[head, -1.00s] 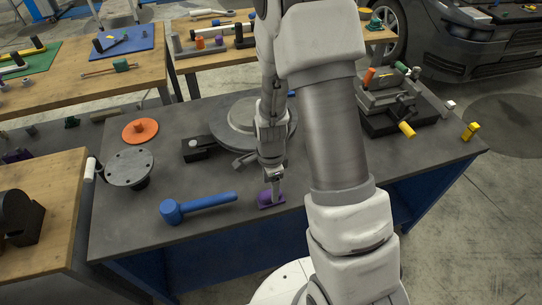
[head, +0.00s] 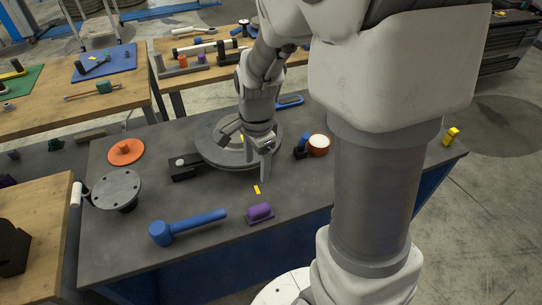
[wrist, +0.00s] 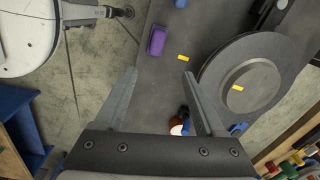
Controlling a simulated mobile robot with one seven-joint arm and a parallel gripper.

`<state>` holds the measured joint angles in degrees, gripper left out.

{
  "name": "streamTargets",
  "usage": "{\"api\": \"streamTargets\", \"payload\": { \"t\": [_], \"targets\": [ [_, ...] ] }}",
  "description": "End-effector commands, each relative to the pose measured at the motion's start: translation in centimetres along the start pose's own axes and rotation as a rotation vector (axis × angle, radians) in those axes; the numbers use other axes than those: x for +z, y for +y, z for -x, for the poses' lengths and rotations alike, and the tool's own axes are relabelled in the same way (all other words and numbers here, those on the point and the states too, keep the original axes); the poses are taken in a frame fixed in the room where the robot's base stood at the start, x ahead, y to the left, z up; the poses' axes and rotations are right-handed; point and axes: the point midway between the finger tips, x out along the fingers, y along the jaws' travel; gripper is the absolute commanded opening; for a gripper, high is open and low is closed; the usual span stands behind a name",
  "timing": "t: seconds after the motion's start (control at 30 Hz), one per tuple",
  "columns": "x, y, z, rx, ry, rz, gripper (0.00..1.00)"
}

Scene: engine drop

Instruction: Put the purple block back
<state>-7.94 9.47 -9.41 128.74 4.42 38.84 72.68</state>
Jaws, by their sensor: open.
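The purple block (head: 260,211) lies near the front edge of the grey table (head: 285,195), on or against a thin dark purple piece. It also shows in the wrist view (wrist: 158,41), beyond my fingertips and to the left of a yellow mark (wrist: 183,58). My gripper (head: 256,163) hangs above the table by the round grey disc, behind the block and apart from it. In the wrist view my gripper (wrist: 160,75) has its two fingers wide apart with nothing between them.
A blue mallet (head: 188,226) lies left of the block. The round grey disc (head: 215,152) stands behind. An orange disc (head: 125,151) and a grey flanged plate (head: 117,188) are at the left. A white-topped orange cylinder (head: 319,145) stands to the right.

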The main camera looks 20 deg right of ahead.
Motion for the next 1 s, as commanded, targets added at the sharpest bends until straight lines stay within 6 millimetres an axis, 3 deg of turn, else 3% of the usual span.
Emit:
{"api": "streamTargets", "payload": {
  "t": [0.03,0.2,0.5,0.73,1.0],
  "targets": [
    [0.2,0.3,1.8,-0.037,0.001,0.074,0.72],
    [0.9,2.2,7.0,-0.132,0.029,0.376,0.72],
    [2.1,7.0,14.0,-0.257,0.182,0.905,0.72],
    [2.8,10.5,16.7,-0.282,0.326,1.218,0.72],
    [3.0,11.8,17.4,-0.276,0.383,1.335,0.72]
  ]
}}
